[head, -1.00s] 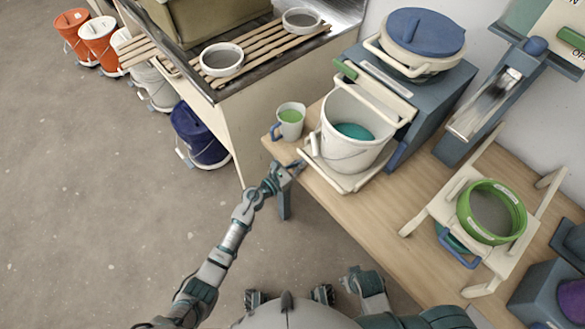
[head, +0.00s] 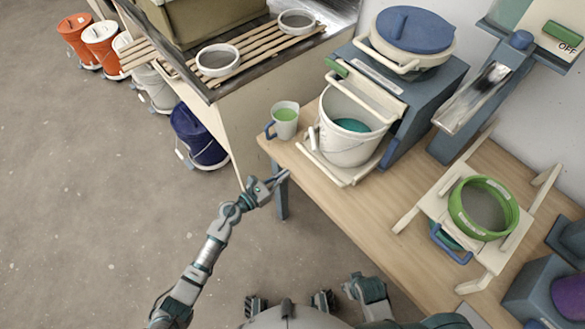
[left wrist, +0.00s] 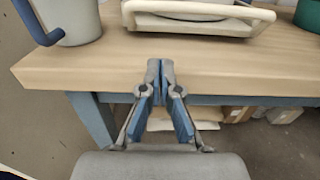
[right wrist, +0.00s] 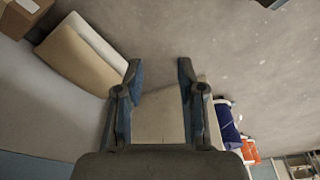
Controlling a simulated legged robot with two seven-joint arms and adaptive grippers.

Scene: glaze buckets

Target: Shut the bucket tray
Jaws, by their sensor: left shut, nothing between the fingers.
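The cream bucket tray (head: 335,178) sticks out from the front of the blue-grey machine (head: 425,95) on the bench. A white bucket (head: 342,152) with teal glaze stands on it. In the left wrist view the tray's front bar (left wrist: 200,10) lies beyond the bench edge, ahead of my left gripper (left wrist: 160,68). That gripper (head: 284,174) is shut and empty at the bench's front edge, apart from the tray. My right gripper (right wrist: 158,65) has its fingers apart with nothing between them, over the floor.
A mug of green glaze (head: 284,120) stands left of the tray, close to it. A green sieve (head: 483,208) sits on a cream rack to the right. The bench top (head: 385,215) between them is clear.

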